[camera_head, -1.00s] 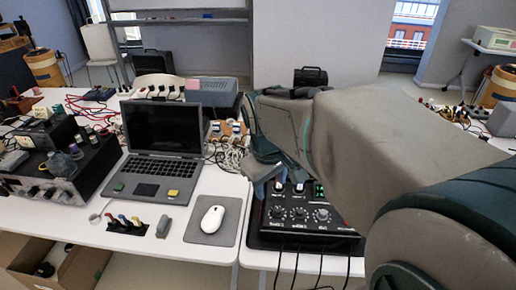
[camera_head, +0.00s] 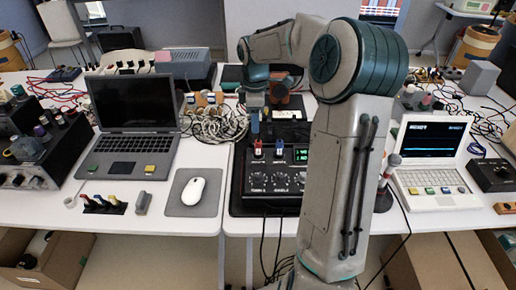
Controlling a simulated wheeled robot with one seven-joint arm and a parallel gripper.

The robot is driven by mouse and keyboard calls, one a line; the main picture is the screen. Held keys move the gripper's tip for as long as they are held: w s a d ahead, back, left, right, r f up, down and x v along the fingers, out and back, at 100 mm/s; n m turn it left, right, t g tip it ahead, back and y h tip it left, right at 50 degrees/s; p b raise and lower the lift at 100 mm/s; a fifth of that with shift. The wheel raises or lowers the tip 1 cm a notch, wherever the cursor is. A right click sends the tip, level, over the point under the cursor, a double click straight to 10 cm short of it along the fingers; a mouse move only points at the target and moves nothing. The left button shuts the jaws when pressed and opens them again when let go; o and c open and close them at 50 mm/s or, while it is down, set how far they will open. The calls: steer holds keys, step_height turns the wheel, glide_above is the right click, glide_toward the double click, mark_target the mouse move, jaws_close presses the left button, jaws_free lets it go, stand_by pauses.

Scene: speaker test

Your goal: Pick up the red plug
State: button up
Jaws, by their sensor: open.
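A small red plug (camera_head: 257,147) stands upright at the left on top of a black control box (camera_head: 243,205) with knobs and a green display. A blue plug (camera_head: 280,149) with a white top stands just right of it. My gripper (camera_head: 260,119) is open and points down over the back part of the box, above and behind the red plug in the picture. It appears apart from the plug. My arm hides the right side of the box.
A laptop (camera_head: 137,113), a white mouse (camera_head: 193,190) on a grey pad (camera_head: 211,205) and a rack of coloured plugs (camera_head: 103,206) lie to the left. Tangled cables (camera_head: 214,125) lie behind. A white laptop (camera_head: 437,156) stands to the right.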

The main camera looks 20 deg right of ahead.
mark_target(258, 141)
step_height(258, 141, down, 5)
steer(key=shift+r, duration=0.15)
steer(key=f, duration=0.4)
steer(key=shift+s+d+f, duration=0.1)
steer(key=shift+s+d, duration=0.25)
steer(key=shift+f, duration=0.5)
jaws_close()
